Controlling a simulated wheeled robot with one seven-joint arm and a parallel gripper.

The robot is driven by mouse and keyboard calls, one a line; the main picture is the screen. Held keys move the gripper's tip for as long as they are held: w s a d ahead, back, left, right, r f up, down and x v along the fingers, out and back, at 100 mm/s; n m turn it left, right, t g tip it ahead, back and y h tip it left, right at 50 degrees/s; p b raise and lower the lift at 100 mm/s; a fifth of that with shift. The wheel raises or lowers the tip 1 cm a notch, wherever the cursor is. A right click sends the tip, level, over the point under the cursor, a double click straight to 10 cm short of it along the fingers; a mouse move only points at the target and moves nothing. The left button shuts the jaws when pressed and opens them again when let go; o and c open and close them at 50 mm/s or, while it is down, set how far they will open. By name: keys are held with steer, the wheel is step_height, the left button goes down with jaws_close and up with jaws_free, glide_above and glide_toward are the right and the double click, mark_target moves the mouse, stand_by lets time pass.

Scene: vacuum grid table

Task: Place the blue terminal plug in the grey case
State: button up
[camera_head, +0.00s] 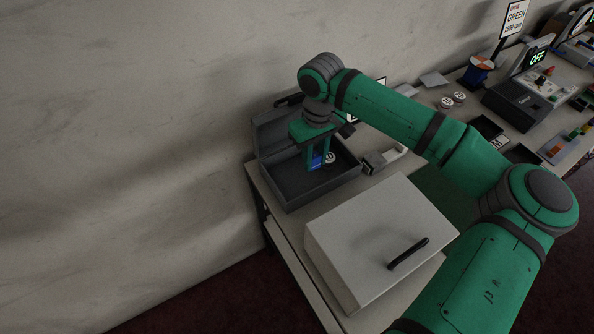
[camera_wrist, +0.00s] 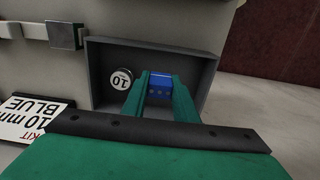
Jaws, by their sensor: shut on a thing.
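The blue terminal plug (camera_wrist: 160,88) is between the fingers of my gripper (camera_wrist: 160,82) in the wrist view. In the head view, the plug (camera_head: 316,161) shows as a small blue patch between the green fingers of my gripper (camera_head: 318,164). My gripper is shut on the plug and points down over the open grey case (camera_head: 338,187). The plug appears within the case's outline; I cannot tell whether it touches the floor. The case (camera_wrist: 213,65) surrounds the fingertips in the wrist view. A round white-topped piece marked 10 (camera_wrist: 121,79) lies in the case beside the fingers.
A closed light box with a black handle (camera_head: 375,240) stands in front of the case. A sign reading KIT 10 mm BLUE (camera_wrist: 32,118) is beside the case. A small clamp-like device (camera_head: 383,160) sits right of the case. Several other items crowd the table at the upper right.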

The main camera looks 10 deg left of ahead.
glide_above(296, 180)
step_height(296, 180, down, 6)
steer(key=shift+r, duration=0.1)
steer(key=shift+f, duration=1.65)
steer(key=shift+f, duration=0.1)
steer(key=o, duration=1)
steer(key=shift+o, duration=0.2)
step_height(296, 180, up, 12)
